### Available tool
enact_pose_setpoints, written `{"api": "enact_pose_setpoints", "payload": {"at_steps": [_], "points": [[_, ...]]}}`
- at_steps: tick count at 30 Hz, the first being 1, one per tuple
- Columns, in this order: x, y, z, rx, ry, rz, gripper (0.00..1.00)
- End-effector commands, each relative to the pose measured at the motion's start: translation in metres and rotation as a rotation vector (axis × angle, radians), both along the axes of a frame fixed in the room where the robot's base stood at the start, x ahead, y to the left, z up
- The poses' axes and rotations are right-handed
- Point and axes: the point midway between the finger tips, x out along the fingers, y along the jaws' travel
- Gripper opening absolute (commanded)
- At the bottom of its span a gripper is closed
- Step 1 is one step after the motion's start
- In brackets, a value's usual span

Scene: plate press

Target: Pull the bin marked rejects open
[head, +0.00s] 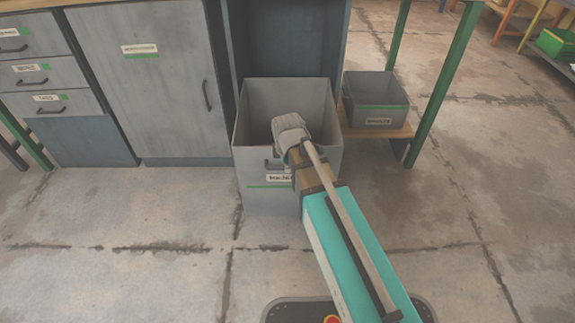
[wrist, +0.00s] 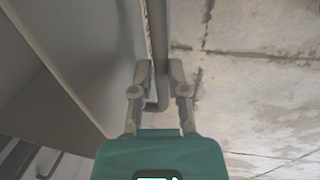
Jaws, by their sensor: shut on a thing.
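A grey pull-out bin (head: 255,203) stands out from the open dark blue cabinet, with its open top showing. Its front has a green stripe and a white label (head: 279,178); my arm covers part of the label, so I cannot read it fully. The bin's handle (head: 270,164) shows beside my arm. In the wrist view, my gripper (wrist: 161,82) has its two fingers on either side of the grey handle bar (wrist: 162,40) and is shut on it. The bin's grey wall (wrist: 75,55) fills the left. The fingers are hidden by my arm in the head view.
A smaller grey bin (head: 377,92) sits on a wooden shelf right of the open bin, by a green table leg (head: 437,85). A closed cabinet door (head: 160,95) and drawers (head: 50,75) stand left. The concrete floor (head: 130,240) in front is clear.

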Motion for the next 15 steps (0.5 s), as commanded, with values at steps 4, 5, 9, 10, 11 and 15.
{"api": "enact_pose_setpoints", "payload": {"at_steps": [4,5,9,10,11,15], "points": [[0.0000,0.0001,0.0000,0.000,0.000,0.000,0.00],[0.0000,0.0001,0.0000,0.000,0.000,0.000,0.00],[0.0000,0.0001,0.0000,0.000,0.000,0.000,0.00],[0.0000,0.0001,0.0000,0.000,0.000,0.000,0.00],[0.0000,0.0001,0.0000,0.000,0.000,0.000,0.00],[0.0000,0.0001,0.0000,0.000,0.000,0.000,0.42]]}}
